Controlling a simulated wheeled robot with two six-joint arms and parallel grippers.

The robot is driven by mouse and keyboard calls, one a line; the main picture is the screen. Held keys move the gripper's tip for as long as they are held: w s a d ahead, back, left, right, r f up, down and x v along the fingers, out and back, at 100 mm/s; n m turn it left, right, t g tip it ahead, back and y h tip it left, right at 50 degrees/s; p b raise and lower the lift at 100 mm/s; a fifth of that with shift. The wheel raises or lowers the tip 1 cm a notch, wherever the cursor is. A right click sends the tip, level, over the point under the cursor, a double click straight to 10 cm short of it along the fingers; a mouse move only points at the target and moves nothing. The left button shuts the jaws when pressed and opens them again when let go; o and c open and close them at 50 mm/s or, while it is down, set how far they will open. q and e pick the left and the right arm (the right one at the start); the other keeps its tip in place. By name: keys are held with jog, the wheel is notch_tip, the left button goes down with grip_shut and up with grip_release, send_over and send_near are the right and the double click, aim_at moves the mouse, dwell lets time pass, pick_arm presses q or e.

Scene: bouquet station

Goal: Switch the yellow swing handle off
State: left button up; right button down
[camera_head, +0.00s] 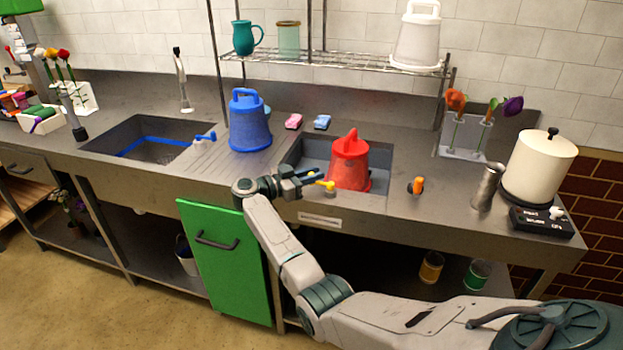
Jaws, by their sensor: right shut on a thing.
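The yellow swing handle (327,184) is a small lever on a short grey base at the front edge of the counter, just in front of the right-hand sink. My right gripper (314,179) reaches it from the left and is shut on it. The fingers hide part of the handle, so its exact angle is hard to tell. My left gripper is not in view.
A red pitcher (350,163) stands in the sink (381,168) close behind the handle. A blue pitcher (249,125) stands on the drainboard. An orange knob (417,184) is to the right. The green cabinet door (228,265) is below.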

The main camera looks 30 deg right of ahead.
jog(key=c, duration=1.4)
grip_release()
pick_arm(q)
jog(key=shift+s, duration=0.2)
pick_arm(e)
jog(key=shift+a, duration=0.3)
pick_arm(q)
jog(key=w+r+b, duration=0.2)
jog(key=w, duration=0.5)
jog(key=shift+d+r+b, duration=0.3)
jog(key=shift+b, duration=0.05)
pick_arm(e)
jog(key=a, duration=0.6)
jog(key=w+a, duration=0.1)
jog(key=a, duration=0.3)
jog(key=shift+a, duration=0.1)
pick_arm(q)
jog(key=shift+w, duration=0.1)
pick_arm(e)
jog(key=shift+f, duration=0.1)
